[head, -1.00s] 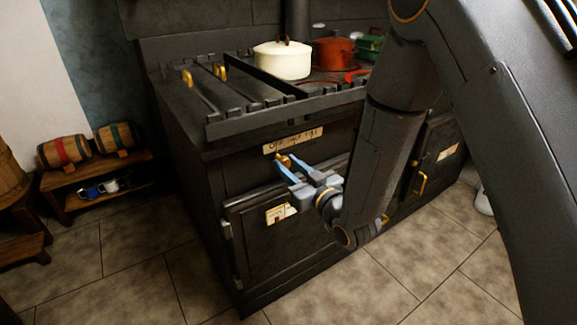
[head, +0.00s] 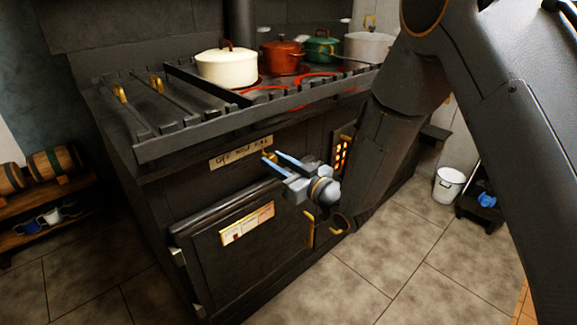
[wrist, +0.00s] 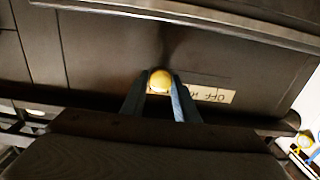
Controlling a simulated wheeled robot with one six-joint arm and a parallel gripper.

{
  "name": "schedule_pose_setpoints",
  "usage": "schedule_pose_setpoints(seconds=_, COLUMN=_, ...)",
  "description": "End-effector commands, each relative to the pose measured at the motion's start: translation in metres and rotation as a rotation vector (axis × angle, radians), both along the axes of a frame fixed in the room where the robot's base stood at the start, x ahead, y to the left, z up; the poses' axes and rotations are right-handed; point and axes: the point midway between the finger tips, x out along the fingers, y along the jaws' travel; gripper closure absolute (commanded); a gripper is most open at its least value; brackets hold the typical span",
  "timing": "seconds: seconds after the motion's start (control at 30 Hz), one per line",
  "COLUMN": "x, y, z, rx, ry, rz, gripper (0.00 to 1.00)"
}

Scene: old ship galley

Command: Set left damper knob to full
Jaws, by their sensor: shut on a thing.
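My gripper (head: 270,156) is shut on a small round brass-yellow knob on the front of the black stove. In the wrist view the knob (wrist: 159,79) sits between the two fingertips. A pale label strip (head: 240,152) reading OFF, HALF, FULL is on the panel beside it. In the head view the fingertips and knob are by the label's right end, the FULL end. In the wrist view the label (wrist: 213,94) appears upside down; OFF is readable, and its other end is partly hidden behind a finger.
The oven door (head: 235,245) with a small plate lies below my gripper. The stove-top rail (head: 230,125) runs above it. A cream pot (head: 227,68), a red pot (head: 284,58) and a green pot (head: 321,48) stand on top. A white bucket (head: 449,184) stands at right; the floor in front is clear.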

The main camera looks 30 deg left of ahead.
Motion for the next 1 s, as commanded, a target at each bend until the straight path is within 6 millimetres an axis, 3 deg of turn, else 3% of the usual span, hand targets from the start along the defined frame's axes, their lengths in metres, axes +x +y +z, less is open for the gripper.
schedule_pose_setpoints(seconds=0.33, x=0.004, y=-0.001, z=0.001, rx=0.000, ry=0.000, rz=-0.004, gripper=1.00)
schedule_pose_setpoints(seconds=0.37, x=0.004, y=-0.001, z=0.001, rx=0.001, ry=0.000, rz=-0.004, gripper=0.67)
schedule_pose_setpoints(seconds=0.43, x=0.004, y=-0.001, z=0.001, rx=0.000, ry=0.000, rz=-0.004, gripper=0.56)
schedule_pose_setpoints(seconds=0.77, x=0.001, y=-0.001, z=0.000, rx=0.000, ry=0.000, rz=0.000, gripper=0.55)
schedule_pose_setpoints(seconds=1.0, x=-0.009, y=-0.030, z=0.000, rx=0.000, ry=0.002, rz=-0.003, gripper=0.55)
